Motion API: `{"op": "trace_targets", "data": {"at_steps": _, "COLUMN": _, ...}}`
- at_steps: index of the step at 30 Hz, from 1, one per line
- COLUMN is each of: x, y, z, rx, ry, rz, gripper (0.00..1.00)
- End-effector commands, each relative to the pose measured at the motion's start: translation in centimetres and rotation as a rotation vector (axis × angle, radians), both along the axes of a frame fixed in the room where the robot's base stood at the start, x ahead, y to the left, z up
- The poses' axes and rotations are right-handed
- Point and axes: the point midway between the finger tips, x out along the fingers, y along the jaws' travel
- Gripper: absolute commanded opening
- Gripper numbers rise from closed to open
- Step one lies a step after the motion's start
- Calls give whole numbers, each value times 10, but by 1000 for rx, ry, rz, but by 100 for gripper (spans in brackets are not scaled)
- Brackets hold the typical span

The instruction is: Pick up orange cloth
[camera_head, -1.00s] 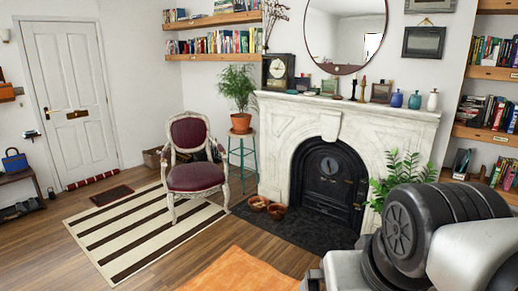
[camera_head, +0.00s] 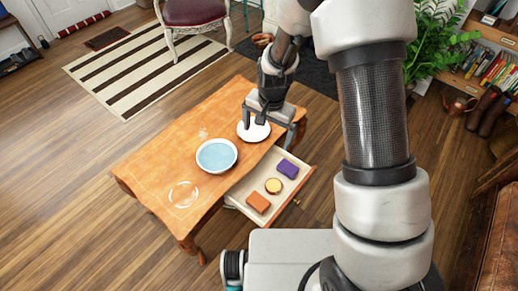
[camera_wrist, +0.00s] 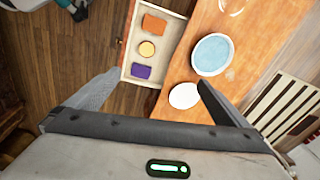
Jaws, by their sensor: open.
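The orange cloth (camera_head: 258,202) is a small folded block in the near left part of the open drawer (camera_head: 236,201). It also shows in the wrist view (camera_wrist: 154,24), at the drawer's far end. My gripper (camera_head: 269,121) is above the table near the white plate, up and away from the cloth. In the wrist view my gripper (camera_wrist: 155,82) has its two fingers spread wide with nothing between them held. The cloth is apart from the fingers and fully visible.
The drawer also holds a round yellow item (camera_head: 273,186) and a purple block (camera_head: 288,168). A blue-filled bowl (camera_head: 216,155), a white plate (camera_head: 254,130) and a clear glass item (camera_head: 183,194) stand on the wooden table (camera_head: 160,163).

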Motion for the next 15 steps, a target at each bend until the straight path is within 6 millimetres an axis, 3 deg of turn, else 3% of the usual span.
{"op": "trace_targets", "data": {"at_steps": 1, "x": -4, "y": 7, "z": -53, "rx": -7, "ry": 36, "rz": -23, "gripper": 100}}
{"op": "trace_targets", "data": {"at_steps": 6, "x": -20, "y": 22, "z": -164, "rx": -24, "ry": 95, "rz": -110, "gripper": 100}}
{"op": "trace_targets", "data": {"at_steps": 10, "x": -34, "y": 26, "z": -216, "rx": -34, "ry": 119, "rz": -152, "gripper": 100}}
{"op": "trace_targets", "data": {"at_steps": 15, "x": -41, "y": 27, "z": -244, "rx": -40, "ry": 129, "rz": -174, "gripper": 100}}
